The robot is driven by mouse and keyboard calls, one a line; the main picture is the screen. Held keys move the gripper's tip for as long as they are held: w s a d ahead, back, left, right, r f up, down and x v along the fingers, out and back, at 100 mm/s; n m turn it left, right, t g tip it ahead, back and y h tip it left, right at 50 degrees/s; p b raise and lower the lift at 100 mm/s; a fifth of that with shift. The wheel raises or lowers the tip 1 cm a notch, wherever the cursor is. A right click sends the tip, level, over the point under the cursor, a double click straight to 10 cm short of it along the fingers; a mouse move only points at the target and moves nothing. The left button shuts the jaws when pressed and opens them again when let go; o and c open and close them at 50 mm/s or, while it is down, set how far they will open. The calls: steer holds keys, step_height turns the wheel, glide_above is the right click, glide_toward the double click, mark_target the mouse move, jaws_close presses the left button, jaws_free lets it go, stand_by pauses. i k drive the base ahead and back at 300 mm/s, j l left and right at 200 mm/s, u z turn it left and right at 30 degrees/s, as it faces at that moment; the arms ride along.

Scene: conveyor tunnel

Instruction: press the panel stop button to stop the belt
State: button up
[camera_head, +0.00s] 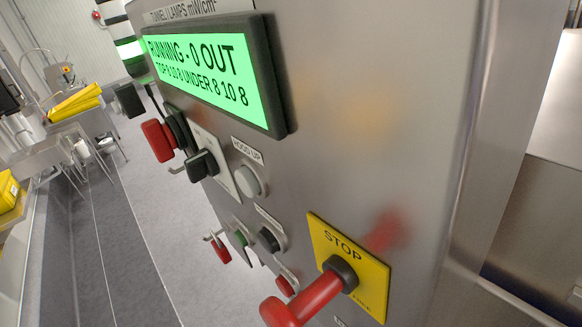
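The steel control panel (375,120) fills the middle and right of the view, seen close and at a slant. At its lower right is a yellow plate (372,285) lettered STOP. From it a red stop button (312,297) sticks out on a long red stem through a black collar, its head near the bottom edge. The green-lit display (205,62) above reads "RUNNING - 0 OUT", with a second line under it. My gripper is not in view, and nothing is seen touching the stop button.
A white button (249,182) labelled HOOD UP, a black switch (202,166), a black button (269,240) and a small red button (286,285) share the panel. A red knob-like part (158,141) juts out left. Grey floor (150,215) lies open beyond; yellow trays (75,103) stand farther back.

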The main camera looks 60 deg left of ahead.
mark_target(285, 287)
steer(key=i+j+u, duration=0.1)
steer(key=u, duration=0.9)
steer(key=k, duration=0.1)
steer(key=l+u, duration=0.05)
